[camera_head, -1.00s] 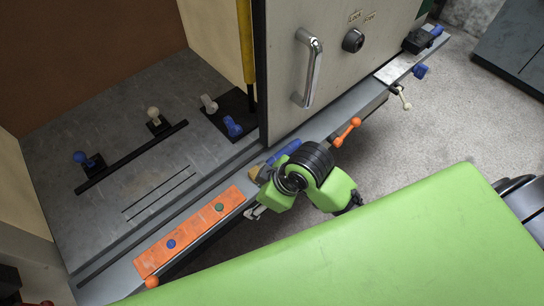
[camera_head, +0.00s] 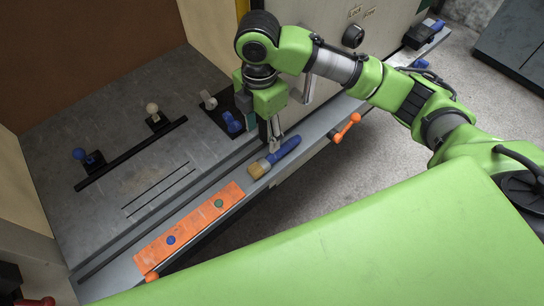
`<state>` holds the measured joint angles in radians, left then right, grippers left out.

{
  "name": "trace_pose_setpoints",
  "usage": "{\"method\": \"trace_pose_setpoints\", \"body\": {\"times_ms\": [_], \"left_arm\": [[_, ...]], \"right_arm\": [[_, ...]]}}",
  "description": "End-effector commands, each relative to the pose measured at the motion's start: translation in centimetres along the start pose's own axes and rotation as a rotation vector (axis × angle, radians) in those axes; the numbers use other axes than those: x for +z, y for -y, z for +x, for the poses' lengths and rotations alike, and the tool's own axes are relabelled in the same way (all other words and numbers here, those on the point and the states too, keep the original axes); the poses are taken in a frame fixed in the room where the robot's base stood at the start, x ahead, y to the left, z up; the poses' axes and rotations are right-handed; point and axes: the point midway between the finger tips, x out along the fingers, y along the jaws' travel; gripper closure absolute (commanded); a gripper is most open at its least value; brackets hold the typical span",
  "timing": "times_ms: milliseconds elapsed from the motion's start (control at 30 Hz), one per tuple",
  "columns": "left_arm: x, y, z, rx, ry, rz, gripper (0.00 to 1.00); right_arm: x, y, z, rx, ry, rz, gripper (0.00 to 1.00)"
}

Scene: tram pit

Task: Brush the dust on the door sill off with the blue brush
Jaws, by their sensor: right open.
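The blue brush (camera_head: 284,151) lies on the grey door sill (camera_head: 315,131), its tan bristles (camera_head: 259,169) pointing down-left. My right gripper (camera_head: 276,145) comes down from above with its fingers open, right at the brush near where handle and bristles meet. I cannot tell whether the fingers touch the brush. Dust on the sill is not clearly distinguishable. My left gripper is not in view.
An orange plate (camera_head: 190,231) with a blue and a green button lies on the sill left of the brush. An orange handle (camera_head: 346,128) juts from the sill's front edge. The door panel with a metal handle (camera_head: 307,88) stands behind my right arm. Knobs stand on the floor inside.

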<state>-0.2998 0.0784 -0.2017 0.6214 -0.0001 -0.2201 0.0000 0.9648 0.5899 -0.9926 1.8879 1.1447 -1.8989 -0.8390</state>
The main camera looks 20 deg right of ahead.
Motion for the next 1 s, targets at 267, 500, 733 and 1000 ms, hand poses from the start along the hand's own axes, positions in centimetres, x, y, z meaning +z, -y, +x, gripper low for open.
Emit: {"method": "trace_pose_setpoints", "body": {"times_ms": [267, 500, 733, 1000], "left_arm": [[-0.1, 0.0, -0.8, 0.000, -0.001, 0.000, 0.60], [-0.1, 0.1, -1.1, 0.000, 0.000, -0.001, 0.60], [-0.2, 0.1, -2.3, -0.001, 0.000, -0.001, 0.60], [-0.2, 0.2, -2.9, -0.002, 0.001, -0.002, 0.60]], "right_arm": [[0.1, 0.2, 4.9, -0.006, 0.001, 0.000, 0.50], [0.1, 0.0, 8.0, -0.001, 0.001, 0.000, 0.50], [0.1, 0.1, 10.0, -0.004, 0.000, 0.001, 0.50], [0.2, 0.1, 13.2, 0.000, 0.002, -0.001, 0.50]]}}
